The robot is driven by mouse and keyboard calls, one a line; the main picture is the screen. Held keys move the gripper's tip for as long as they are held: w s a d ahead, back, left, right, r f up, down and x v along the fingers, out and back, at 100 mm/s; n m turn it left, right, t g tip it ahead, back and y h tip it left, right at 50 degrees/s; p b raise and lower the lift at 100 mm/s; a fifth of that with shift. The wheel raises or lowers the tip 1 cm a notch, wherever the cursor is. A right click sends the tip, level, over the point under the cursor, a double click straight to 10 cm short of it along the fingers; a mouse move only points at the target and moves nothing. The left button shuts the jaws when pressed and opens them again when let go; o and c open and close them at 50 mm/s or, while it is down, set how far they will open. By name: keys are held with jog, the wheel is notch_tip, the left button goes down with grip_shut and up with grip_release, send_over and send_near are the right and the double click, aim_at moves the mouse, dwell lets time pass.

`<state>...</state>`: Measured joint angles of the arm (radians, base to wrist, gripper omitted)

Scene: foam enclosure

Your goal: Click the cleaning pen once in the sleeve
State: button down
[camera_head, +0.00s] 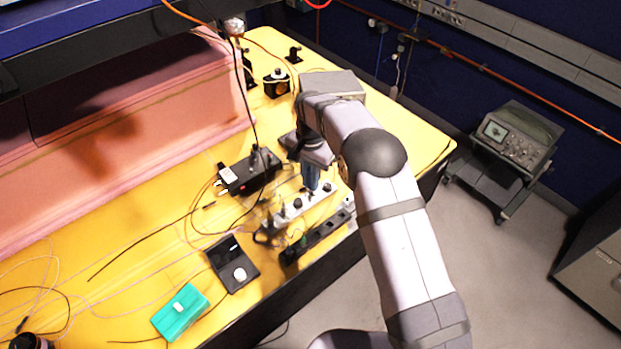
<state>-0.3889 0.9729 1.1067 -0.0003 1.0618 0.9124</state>
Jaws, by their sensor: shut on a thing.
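My gripper (312,165) is above the right part of the yellow table, pointing down. It is shut on a blue upright thing (311,178), which I take to be the cleaning pen; my gripper hides its upper part. The blue thing's lower end is right at a white strip (297,212) with several dark fittings along its top. I cannot tell whether the end is inside a sleeve, touching it or just above it. No sleeve can be picked out clearly at this size.
A black strip (318,237) lies in front of the white one, near the table edge. A black box (250,172) with cables stands to the left. A black device (232,263) and a teal box (180,312) lie nearer. Loose cables cross the yellow table (130,255). Pink foam (120,120) stands behind.

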jog(key=shift+s+f+b, duration=0.1)
jog(key=shift+f+b, duration=0.35)
jog(key=shift+f, duration=0.55)
dwell(1.7)
jog(key=shift+r, duration=0.15)
jog(key=shift+r+p, duration=2.15)
jog(key=shift+r, duration=0.8)
jog(key=shift+f, duration=0.1)
